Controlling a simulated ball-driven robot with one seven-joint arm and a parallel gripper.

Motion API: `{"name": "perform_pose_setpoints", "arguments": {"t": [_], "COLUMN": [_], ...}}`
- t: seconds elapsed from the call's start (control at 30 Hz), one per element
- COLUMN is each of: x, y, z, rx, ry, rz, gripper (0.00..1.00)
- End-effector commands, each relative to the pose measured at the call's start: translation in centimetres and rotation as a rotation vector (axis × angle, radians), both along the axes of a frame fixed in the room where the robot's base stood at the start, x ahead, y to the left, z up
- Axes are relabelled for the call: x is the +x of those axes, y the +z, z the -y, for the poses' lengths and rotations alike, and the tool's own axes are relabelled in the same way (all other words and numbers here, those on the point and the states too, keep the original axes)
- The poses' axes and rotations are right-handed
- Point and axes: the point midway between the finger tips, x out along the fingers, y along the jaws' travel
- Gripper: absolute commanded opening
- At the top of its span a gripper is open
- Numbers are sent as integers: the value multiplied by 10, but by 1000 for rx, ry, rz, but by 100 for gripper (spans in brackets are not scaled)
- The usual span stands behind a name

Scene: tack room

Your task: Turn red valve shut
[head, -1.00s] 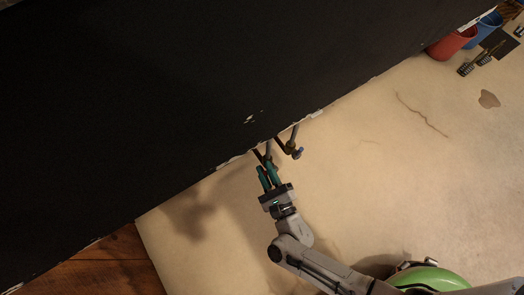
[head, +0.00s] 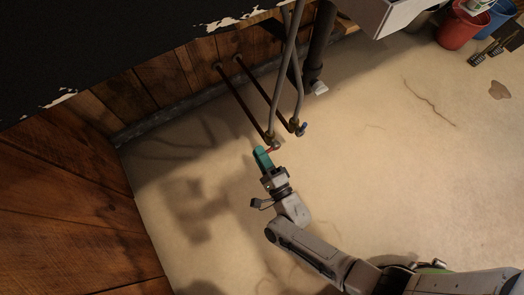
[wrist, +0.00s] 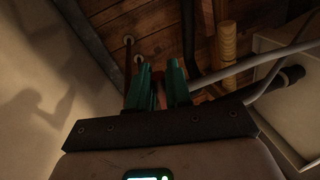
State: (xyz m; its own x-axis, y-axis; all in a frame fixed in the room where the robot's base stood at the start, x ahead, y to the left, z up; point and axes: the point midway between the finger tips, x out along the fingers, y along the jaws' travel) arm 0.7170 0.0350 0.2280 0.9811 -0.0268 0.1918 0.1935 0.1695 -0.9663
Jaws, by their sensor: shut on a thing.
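The red valve (head: 273,149) is a small red handle on a brass fitting at the end of the left-hand pipe, low under the counter. My gripper (head: 262,155) has teal fingers and is seen nearly edge-on in the head view, at the left end of the red handle. In the wrist view my gripper (wrist: 160,88) has its two fingers upright with a narrow gap between them. A dark reddish part of the red valve (wrist: 161,95) shows in that gap. My gripper is shut on the handle. The fingers hide much of it, so its exact angle cannot be told.
A blue valve (head: 303,127) sits close on the right, on a parallel pipe. Grey hoses (head: 288,62) rise from both valves. A dark drain pipe (head: 318,50) stands behind. A plank wall (head: 70,210) is at left. A red bucket (head: 462,27) is far right; floor between is clear.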

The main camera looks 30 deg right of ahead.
Motion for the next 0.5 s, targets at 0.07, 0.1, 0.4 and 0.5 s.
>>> {"name": "perform_pose_setpoints", "arguments": {"t": [0.07, 0.1, 0.4, 0.5], "x": [3, 3, 3, 3], "y": [-1, -2, -4, -4], "z": [2, 2, 3, 3], "rx": [-26, -37, -75, -77], "ry": [-4, -3, -6, -6], "rz": [-1, 0, 0, -2], "gripper": [0, 0, 0, 0]}}
